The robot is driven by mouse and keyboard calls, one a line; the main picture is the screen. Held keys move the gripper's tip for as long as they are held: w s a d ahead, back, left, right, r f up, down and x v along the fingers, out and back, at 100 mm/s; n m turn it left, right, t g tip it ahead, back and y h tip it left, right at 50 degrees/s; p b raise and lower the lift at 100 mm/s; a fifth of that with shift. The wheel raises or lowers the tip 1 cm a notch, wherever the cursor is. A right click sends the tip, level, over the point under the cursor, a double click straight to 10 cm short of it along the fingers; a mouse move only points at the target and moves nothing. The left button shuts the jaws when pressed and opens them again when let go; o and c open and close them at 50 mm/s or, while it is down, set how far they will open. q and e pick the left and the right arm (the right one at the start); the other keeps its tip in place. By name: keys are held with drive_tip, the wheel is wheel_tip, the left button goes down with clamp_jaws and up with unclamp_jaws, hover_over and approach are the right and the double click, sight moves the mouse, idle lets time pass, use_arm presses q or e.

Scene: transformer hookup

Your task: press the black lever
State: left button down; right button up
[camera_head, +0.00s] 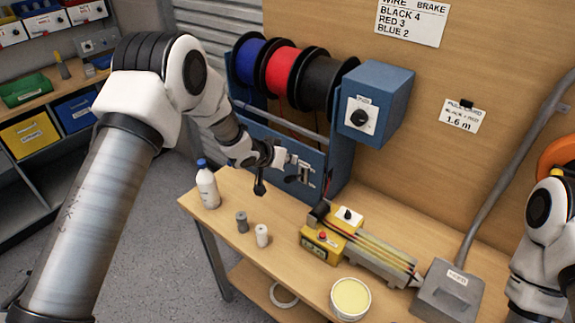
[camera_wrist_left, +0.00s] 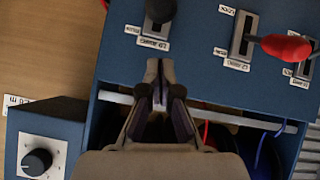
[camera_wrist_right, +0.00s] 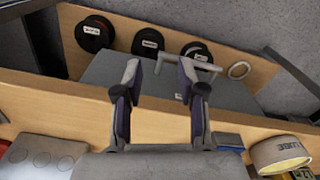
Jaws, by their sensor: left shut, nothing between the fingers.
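In the left wrist view the black lever (camera_wrist_left: 160,9) shows at the top edge as a black knob above a labelled slot, on a blue panel. Its top is cut off by the frame. My left gripper (camera_wrist_left: 159,72) is shut and empty, its fingertips just below the lever's label in that view; contact with the panel cannot be told. In the head view my left gripper (camera_head: 303,170) is at the front of the blue spool rack (camera_head: 342,158). My right gripper (camera_wrist_right: 160,75) is open and empty in the right wrist view; the head view shows only its arm.
A red-handled lever (camera_wrist_left: 287,47) stands beside the black one. A blue box with a rotary knob (camera_head: 378,103) is right of the spools. On the bench are a white bottle (camera_head: 207,186), small cylinders, a yellow machine (camera_head: 325,240), and a tub (camera_head: 351,299).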

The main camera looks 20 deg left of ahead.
sight(295, 177)
use_arm(q)
drive_tip(key=shift+s+f+p, duration=0.35)
drive_tip(key=shift+s+f, duration=0.65)
drive_tip(key=shift+f, duration=0.25)
drive_tip(key=shift+w+f, duration=0.1)
